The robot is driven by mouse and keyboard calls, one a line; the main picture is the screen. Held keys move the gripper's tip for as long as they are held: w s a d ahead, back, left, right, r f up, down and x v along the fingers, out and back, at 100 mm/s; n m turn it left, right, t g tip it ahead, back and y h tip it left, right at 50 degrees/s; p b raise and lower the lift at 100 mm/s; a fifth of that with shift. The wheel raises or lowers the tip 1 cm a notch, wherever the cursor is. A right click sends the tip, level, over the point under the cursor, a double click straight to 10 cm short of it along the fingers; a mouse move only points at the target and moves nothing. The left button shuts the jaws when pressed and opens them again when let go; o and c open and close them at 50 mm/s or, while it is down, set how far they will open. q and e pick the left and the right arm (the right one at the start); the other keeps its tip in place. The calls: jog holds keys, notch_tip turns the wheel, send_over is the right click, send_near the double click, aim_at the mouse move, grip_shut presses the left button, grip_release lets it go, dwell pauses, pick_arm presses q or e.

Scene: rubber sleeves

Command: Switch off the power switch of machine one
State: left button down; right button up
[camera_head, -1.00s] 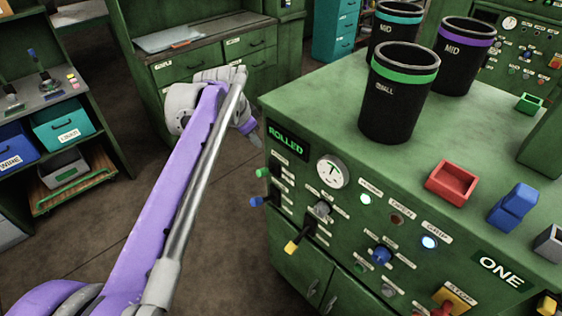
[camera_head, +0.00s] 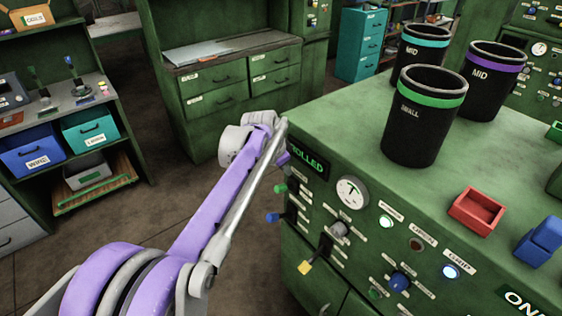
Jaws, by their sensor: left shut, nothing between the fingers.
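Machine one is the green cabinet (camera_head: 345,118) on the right, with its "ONE" plate (camera_head: 520,300) partly cut off at the lower right. Its front panel carries a green-tipped lever (camera_head: 280,188), a blue-tipped lever (camera_head: 272,217), a yellow-tipped lever (camera_head: 305,267), a blue knob (camera_head: 398,282) and a dial gauge (camera_head: 352,192). Small labels are too small to read, so I cannot tell which control is the power switch. My right gripper is not in view.
Black cups (camera_head: 424,135) with coloured bands stand on the machine top, with a red tray (camera_head: 476,213) and a blue block (camera_head: 540,240) near its front edge. Shelves with bins (camera_head: 90,131) stand at the left. Open floor (camera_head: 140,228) lies between.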

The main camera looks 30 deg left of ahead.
aim_at(284, 185)
pick_arm(q)
jog(key=shift+s+a+f, duration=0.1)
jog(key=shift+a+f, duration=0.05)
jog(key=shift+f, duration=0.55)
jog(key=shift+s+a+f, duration=0.15)
jog(key=shift+a+f, duration=0.05)
jog(key=shift+f, duration=0.55)
jog(key=shift+s+a+f, duration=0.1)
jog(key=shift+a+f, duration=0.05)
jog(key=shift+f, duration=0.55)
jog(key=shift+s, duration=0.1)
jog(key=shift+s+a+f+t, duration=0.1)
jog(key=shift+s+f+t, duration=0.05)
jog(key=shift+t, duration=0.25)
